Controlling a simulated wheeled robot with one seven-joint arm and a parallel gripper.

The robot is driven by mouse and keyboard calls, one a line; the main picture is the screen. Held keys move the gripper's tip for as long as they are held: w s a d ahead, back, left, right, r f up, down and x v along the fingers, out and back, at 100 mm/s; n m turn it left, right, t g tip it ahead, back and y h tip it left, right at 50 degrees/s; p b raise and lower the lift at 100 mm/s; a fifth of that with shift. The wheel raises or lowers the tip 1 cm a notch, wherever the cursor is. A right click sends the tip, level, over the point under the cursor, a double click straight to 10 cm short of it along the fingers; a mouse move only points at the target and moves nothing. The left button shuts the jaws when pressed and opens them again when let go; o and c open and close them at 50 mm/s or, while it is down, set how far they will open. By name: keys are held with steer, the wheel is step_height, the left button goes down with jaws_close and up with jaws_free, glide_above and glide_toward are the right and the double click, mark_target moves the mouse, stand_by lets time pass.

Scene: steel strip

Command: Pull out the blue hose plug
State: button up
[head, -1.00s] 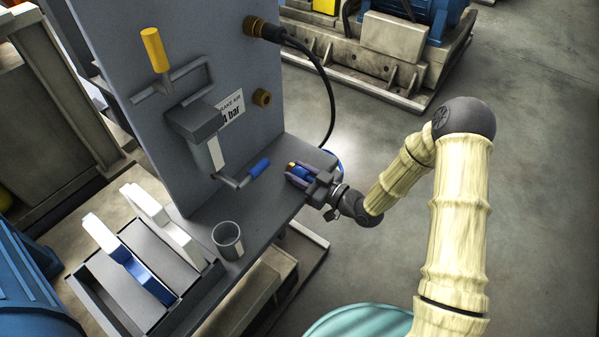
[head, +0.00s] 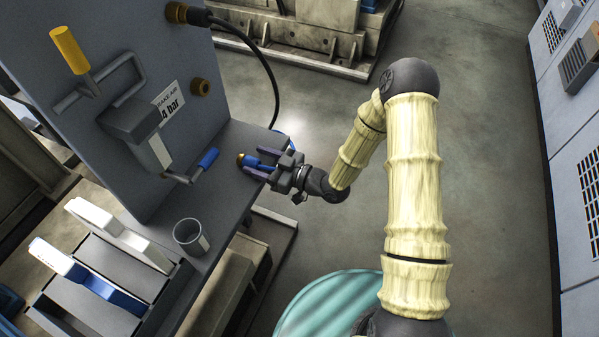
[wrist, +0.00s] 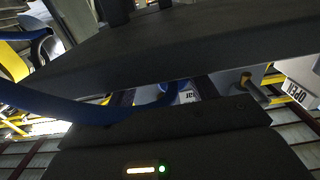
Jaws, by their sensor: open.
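The blue hose plug (head: 258,164) has a brass tip and is at the right end of the grey shelf (head: 222,205), clear of the panel. I cannot tell whether it touches the shelf. My gripper (head: 254,162) is open, with one finger on each side of the plug. The blue hose (wrist: 60,105) crosses the left of the wrist view, and a bit of it shows behind my gripper in the head view (head: 283,138). In the wrist view my dark gripper body hides the plug itself.
The grey panel (head: 150,35) carries an empty brass fitting (head: 200,88), a black hose (head: 262,62) on an upper fitting, and a lever with a blue grip (head: 208,158). A grey cup (head: 190,237) and a rack with white and blue pieces (head: 105,290) stand left.

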steer(key=v, duration=1.5)
steer(key=w+d+r+m+h, duration=0.1)
steer(key=w+d+m+h, duration=0.35)
steer(key=d+h, duration=0.7)
steer(key=s+d+r+m+g+h, duration=0.1)
steer(key=s+r+m+g+h, duration=0.35)
steer(key=s+r+m, duration=0.65)
step_height(320, 180, up, 20)
steer(key=s+n+p, duration=0.1)
steer(key=n+p, duration=0.1)
steer(key=p, duration=2.1)
steer(key=shift+s+r+h, duration=0.15)
steer(key=shift+s+h, duration=0.15)
steer(key=shift+s, duration=0.1)
